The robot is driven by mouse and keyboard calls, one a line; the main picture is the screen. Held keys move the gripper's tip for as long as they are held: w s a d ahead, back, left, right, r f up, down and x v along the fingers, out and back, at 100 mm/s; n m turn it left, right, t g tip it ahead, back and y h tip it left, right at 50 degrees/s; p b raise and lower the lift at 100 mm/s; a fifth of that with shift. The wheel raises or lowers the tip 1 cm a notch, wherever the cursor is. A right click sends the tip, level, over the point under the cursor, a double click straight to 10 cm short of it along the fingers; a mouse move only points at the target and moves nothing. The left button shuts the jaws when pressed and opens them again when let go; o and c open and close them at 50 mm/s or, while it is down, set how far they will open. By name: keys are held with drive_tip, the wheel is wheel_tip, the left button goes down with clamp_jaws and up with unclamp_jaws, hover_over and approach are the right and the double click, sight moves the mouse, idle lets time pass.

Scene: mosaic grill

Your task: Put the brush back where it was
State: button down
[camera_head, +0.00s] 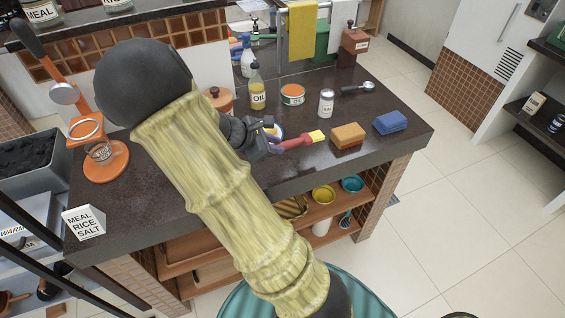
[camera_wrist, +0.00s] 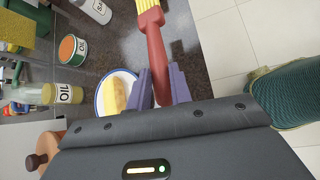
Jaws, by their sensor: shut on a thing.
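The brush has a red handle and yellow bristles. In the head view the brush (camera_head: 300,141) sticks out to the right from my gripper (camera_head: 275,146), over the dark counter (camera_head: 290,180). In the wrist view the brush (camera_wrist: 156,55) points up and away, its handle between the two purple fingers of my gripper (camera_wrist: 160,88). My gripper is shut on the handle. I cannot tell whether the brush touches the counter. A white dish with a blue rim (camera_wrist: 101,104), holding a yellow-brown item (camera_wrist: 115,93), lies beside the fingers; my gripper partly hides it in the head view.
An orange sponge (camera_head: 348,135) and a blue sponge (camera_head: 390,122) lie right of the brush. Behind stand a salt shaker (camera_head: 326,103), a can (camera_head: 292,94), an oil bottle (camera_head: 258,90) and a lidded pot (camera_head: 219,99). The front strip of the counter is bare.

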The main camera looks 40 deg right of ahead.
wheel_tip(320, 180, down, 3)
drive_tip(key=shift+w+f, duration=0.1)
drive_tip(key=shift+f, duration=0.15)
drive_tip(key=shift+f, duration=0.15)
wheel_tip(320, 180, down, 3)
drive_tip(key=shift+d+f+b, duration=0.1)
drive_tip(key=shift+b, duration=0.2)
drive_tip(key=shift+f, duration=0.35)
drive_tip(key=c, duration=1.3)
unclamp_jaws()
drive_tip(key=shift+a, duration=0.2)
drive_tip(key=shift+o, duration=0.2)
drive_tip(key=shift+d, duration=0.1)
